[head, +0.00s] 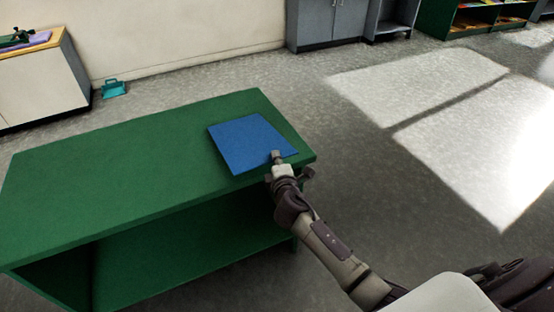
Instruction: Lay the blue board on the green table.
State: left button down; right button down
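The blue board (246,142) is a flat square at the right end of the green table (110,165). It appears to lie flat on the table top, wholly within its edges. My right gripper (291,164) is at the board's near right corner, over the table's front right edge. Its two fingers are spread apart, with one overlapping the board's near edge in the picture. I cannot tell whether that finger touches the board. My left gripper is not in view.
The table top left of the board is bare, and an open shelf space lies below it. A white cabinet (40,85) stands at the far left, with a teal dustpan-like item (113,89) beside it. Grey cabinets (328,22) stand at the back. The floor at right is clear.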

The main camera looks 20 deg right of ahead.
jog(key=shift+c, duration=2.4)
grip_release()
jog(key=shift+f, duration=0.1)
jog(key=f+b, duration=0.1)
jog(key=f, duration=0.1)
jog(key=d+f+b, duration=0.1)
jog(key=b, duration=0.1)
jog(key=shift+s+f+b, duration=0.15)
jog(key=shift+f+b, duration=0.15)
jog(key=shift+f, duration=0.1)
jog(key=shift+a, duration=0.1)
jog(key=s+p, duration=0.1)
jog(key=s, duration=0.7)
jog(key=shift+s+a+r+p, duration=0.15)
jog(key=shift+s+p, duration=0.25)
